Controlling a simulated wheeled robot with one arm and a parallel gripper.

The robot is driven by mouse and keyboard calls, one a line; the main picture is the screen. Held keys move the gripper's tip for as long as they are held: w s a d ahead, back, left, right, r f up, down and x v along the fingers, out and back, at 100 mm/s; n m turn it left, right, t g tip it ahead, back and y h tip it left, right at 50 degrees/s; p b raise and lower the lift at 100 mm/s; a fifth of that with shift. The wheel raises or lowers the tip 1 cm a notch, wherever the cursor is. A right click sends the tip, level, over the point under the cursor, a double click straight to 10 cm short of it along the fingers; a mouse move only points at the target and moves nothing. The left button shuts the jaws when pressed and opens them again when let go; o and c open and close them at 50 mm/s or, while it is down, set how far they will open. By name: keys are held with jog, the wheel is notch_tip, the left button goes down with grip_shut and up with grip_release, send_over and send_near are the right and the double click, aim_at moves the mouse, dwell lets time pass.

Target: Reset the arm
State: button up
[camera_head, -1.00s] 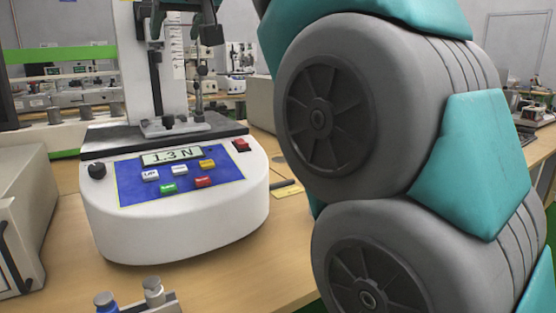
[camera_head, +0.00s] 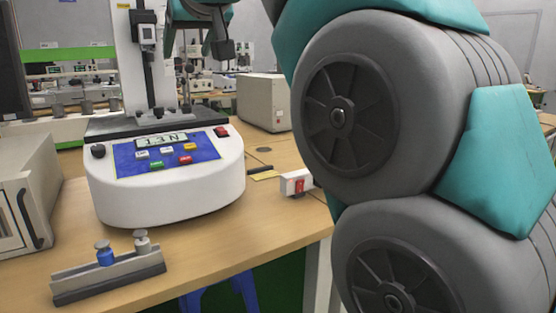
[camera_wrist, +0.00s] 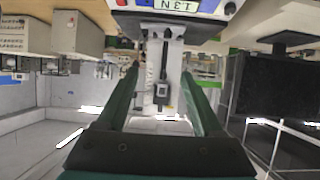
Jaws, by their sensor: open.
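My arm, with large grey joints and teal covers, fills the right side of the head view. My gripper (camera_head: 196,42) is at the top of the head view, in front of the test stand's column. In the wrist view my gripper (camera_wrist: 160,70) has its two green fingers spread apart with nothing between them. The white tester (camera_head: 165,185), with a blue button panel and a display that seems to read 1.3 N, stands on the wooden table. Its upright column (camera_wrist: 165,90) shows between and beyond the fingers.
A grey rack with two small knobbed pieces (camera_head: 108,272) lies at the table's front. A beige box (camera_head: 28,195) stands at left, another (camera_head: 263,100) behind. A white block with a red switch (camera_head: 297,183) sits near the table's right edge, close to my arm. Bare tabletop (camera_head: 225,235) shows in front.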

jog(key=s+d+f+m+g+h, duration=0.1)
jog(key=s+d+f+g+h, duration=0.1)
jog(key=d+f, duration=0.55)
jog(key=s+d+f+m+g+h, duration=0.15)
jog(key=d+f, duration=0.35)
jog(key=f, duration=0.6)
jog(key=s+d+f+g+h, duration=0.2)
jog(key=d+f, duration=0.4)
jog(key=f, duration=0.3)
jog(key=s+d+f+m+g, duration=0.1)
jog(key=s+d+f+g, duration=0.2)
jog(key=s+f, duration=0.9)
jog(key=s+d+f+m+g, duration=0.2)
jog(key=s+d+f+g, duration=0.2)
jog(key=s+d+f, duration=0.4)
jog(key=s+f+h, duration=0.1)
jog(key=s+f, duration=0.3)
jog(key=s, duration=0.3)
jog(key=shift+s+d+f, duration=0.25)
